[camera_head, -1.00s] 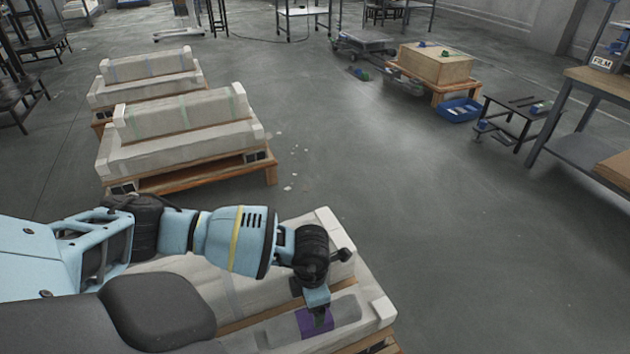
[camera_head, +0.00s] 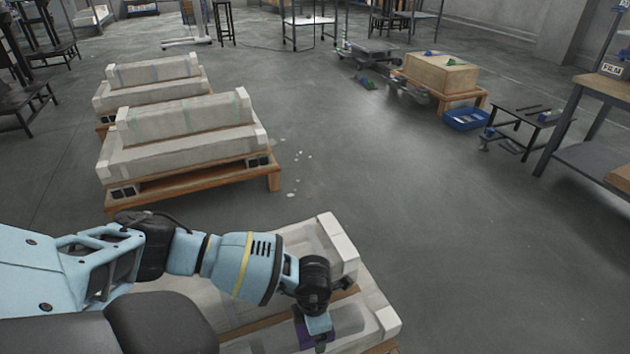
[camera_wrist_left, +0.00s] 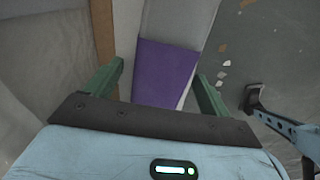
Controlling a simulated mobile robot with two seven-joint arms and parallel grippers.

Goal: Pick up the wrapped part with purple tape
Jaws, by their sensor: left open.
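The wrapped part (camera_head: 347,320) is a grey bundle with a band of purple tape (camera_head: 302,333). It lies on the near pallet (camera_head: 385,318), beside a pale wrapped block (camera_head: 337,238). My left gripper (camera_head: 318,328) points down over the taped section and hides some of it. In the left wrist view, the purple band (camera_wrist_left: 162,72) shows between the two green fingers of my left gripper (camera_wrist_left: 160,70). The fingers are open, one on each side of the band, with a gap on both sides. Their depth relative to the part is hard to tell.
Two more pallets with pale wrapped blocks (camera_head: 185,150) (camera_head: 150,92) stand behind at the left. A wooden crate (camera_head: 438,72), a blue tray (camera_head: 466,119) and a workbench (camera_head: 600,130) are at the right. The floor right of the near pallet is clear.

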